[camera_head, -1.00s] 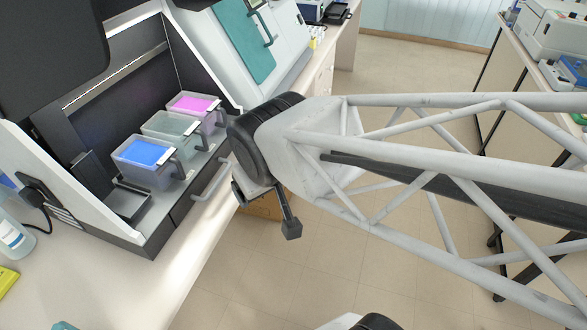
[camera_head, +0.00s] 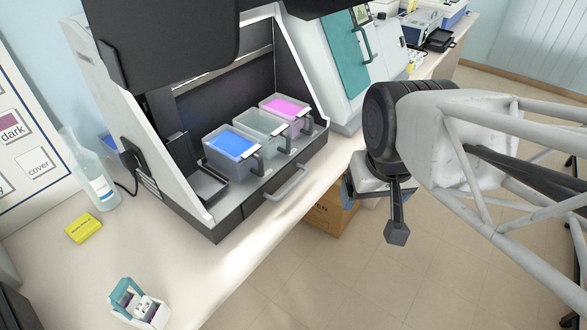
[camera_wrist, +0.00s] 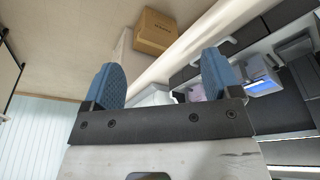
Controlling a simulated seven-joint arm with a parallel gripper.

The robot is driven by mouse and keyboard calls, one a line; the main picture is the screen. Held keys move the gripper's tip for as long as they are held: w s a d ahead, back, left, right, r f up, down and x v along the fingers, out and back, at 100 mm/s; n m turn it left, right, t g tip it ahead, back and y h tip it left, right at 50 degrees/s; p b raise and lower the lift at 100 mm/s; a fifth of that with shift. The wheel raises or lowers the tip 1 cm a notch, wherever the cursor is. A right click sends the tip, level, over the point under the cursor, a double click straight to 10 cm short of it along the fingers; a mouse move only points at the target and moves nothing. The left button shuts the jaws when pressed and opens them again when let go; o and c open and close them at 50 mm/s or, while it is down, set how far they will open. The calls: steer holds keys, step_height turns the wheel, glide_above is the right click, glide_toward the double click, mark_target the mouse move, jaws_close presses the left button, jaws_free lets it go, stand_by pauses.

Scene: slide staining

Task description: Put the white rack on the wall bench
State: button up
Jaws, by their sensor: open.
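A small white rack (camera_head: 150,316) with a teal part and labelled pieces in it stands on the pale bench (camera_head: 75,265) at the bottom left of the head view. This bench runs along the wall. My gripper (camera_head: 396,225) hangs beyond the bench's front edge, over the floor, well to the right of the rack. In the wrist view my gripper (camera_wrist: 160,82) has its two blue fingers spread, with nothing between them. The rack cannot be made out in the wrist view.
A dark hood station holds a blue tub (camera_head: 230,152), a clear tub (camera_head: 262,132) and a pink tub (camera_head: 285,112). A cardboard box (camera_head: 332,215) is on the floor by the bench.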

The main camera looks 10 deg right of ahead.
mark_target(157, 316)
steer(key=shift+w+a+f, duration=0.1)
steer(key=w+a+f+n+t+y, duration=0.25)
steer(key=a+f, duration=0.25)
steer(key=a, duration=0.4)
steer(key=w+a+f+n+t+y, duration=0.25)
steer(key=a+f+n, duration=0.2)
steer(key=a, duration=0.55)
steer(key=s+a+f+n+y, duration=0.2)
steer(key=s+a, duration=0.2)
steer(key=a, duration=0.1)
steer(key=s+a+f+n+g+y, duration=0.1)
steer(key=s+a+f+n+y, duration=0.1)
steer(key=s+a, duration=0.3)
steer(key=s+a+f+n+g+y, duration=0.1)
steer(key=s+a+f+n+y, duration=0.1)
steer(key=s+a, duration=0.3)
steer(key=shift+a+f+y, duration=0.5)
steer(key=shift+y, duration=0.1)
steer(key=shift+s+a+f+n+g+y, duration=0.15)
steer(key=shift+s+a+n+g+y, duration=0.15)
steer(key=shift+s+n, duration=0.1)
